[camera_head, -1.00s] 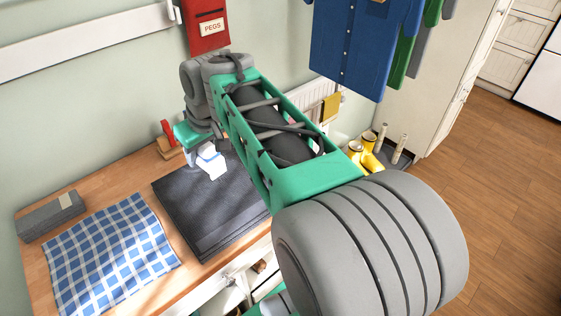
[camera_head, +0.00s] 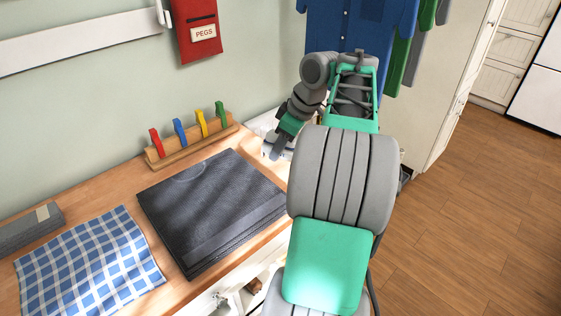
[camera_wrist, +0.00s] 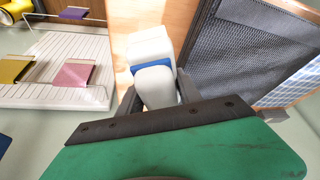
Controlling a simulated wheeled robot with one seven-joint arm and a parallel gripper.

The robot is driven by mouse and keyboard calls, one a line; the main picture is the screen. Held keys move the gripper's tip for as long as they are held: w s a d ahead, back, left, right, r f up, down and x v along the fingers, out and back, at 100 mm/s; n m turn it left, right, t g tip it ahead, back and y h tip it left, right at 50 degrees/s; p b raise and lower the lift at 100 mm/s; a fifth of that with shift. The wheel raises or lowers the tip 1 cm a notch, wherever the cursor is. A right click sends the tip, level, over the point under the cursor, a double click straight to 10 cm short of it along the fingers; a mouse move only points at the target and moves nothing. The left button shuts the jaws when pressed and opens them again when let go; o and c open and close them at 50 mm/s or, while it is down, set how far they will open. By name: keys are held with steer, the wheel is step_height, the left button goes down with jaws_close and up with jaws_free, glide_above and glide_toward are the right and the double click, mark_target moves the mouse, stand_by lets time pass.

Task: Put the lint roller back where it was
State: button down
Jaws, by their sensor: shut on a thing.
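My gripper (camera_wrist: 150,97) is shut on a white, blocky item with a blue band, which I take to be the lint roller (camera_wrist: 152,52). In the wrist view, it shows between the fingers against the bare wood beside the dark mat. In the head view, my gripper (camera_head: 277,151) is beyond the mat's right far corner, near the bench's right end. The held item is hard to separate from the bright surface there. I cannot tell whether it touches the bench.
The dark ribbed mat (camera_head: 210,210) lies on the wooden bench (camera_head: 100,201). A rack (camera_head: 190,149) with coloured pegs stands behind it. A blue checked cloth (camera_head: 88,265) and a grey box (camera_head: 25,234) are left. A white ribbed rack (camera_wrist: 55,90) with coloured pads shows beside the bench.

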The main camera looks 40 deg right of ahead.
steer(key=w+f, duration=0.1)
steer(key=f, duration=0.1)
steer(key=d+f, duration=0.1)
steer(key=f, duration=0.1)
steer(key=w+d+f+b, duration=0.1)
steer(key=f, duration=0.1)
steer(key=shift+w+f, duration=0.25)
steer(key=shift+w, duration=0.1)
steer(key=shift+f, duration=0.3)
steer(key=shift+f, duration=0.1)
steer(key=c, duration=0.8)
jaws_free()
steer(key=shift+r, duration=0.3)
steer(key=p+v, duration=0.4)
steer(key=v, duration=0.7)
steer(key=shift+s+r, duration=0.2)
steer(key=shift+r, duration=0.1)
